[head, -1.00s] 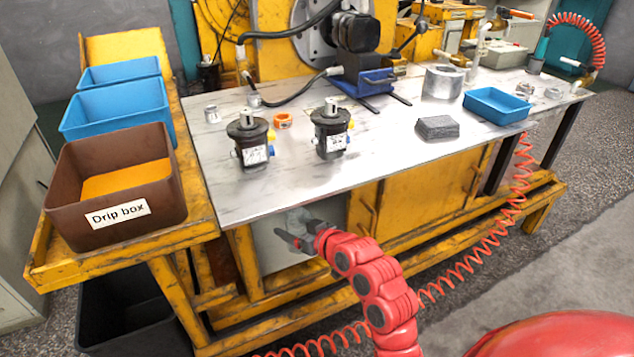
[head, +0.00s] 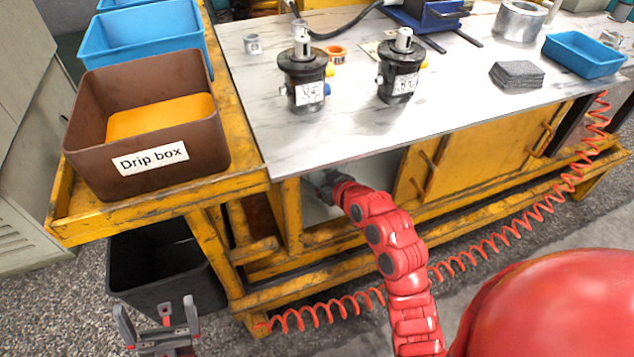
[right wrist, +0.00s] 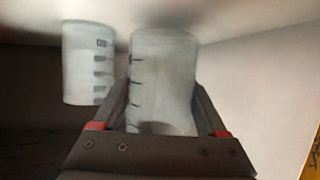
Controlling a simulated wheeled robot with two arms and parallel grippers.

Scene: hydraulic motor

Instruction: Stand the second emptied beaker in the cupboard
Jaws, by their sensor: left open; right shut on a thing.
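My right gripper (head: 325,182) reaches under the bench top into the open cupboard (head: 318,211), where its fingers are partly in shadow. In the right wrist view it is shut on a clear beaker (right wrist: 163,75) with dark graduation marks. The other beaker (right wrist: 88,62) stands close to the left of the held one, with a narrow gap between them. Both are beside a pale surface in the cupboard; I cannot tell whether the held beaker touches it. My left gripper (head: 157,312) is open and empty at the lower left, in front of the black bin.
The brown drip box (head: 150,161) stands on the yellow side bench, above a black bin (head: 165,275). Two black hydraulic motors (head: 302,80) stand on the bench top. A yellow cupboard door (head: 470,150) is right of the opening. A red coiled hose (head: 500,247) runs along the floor.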

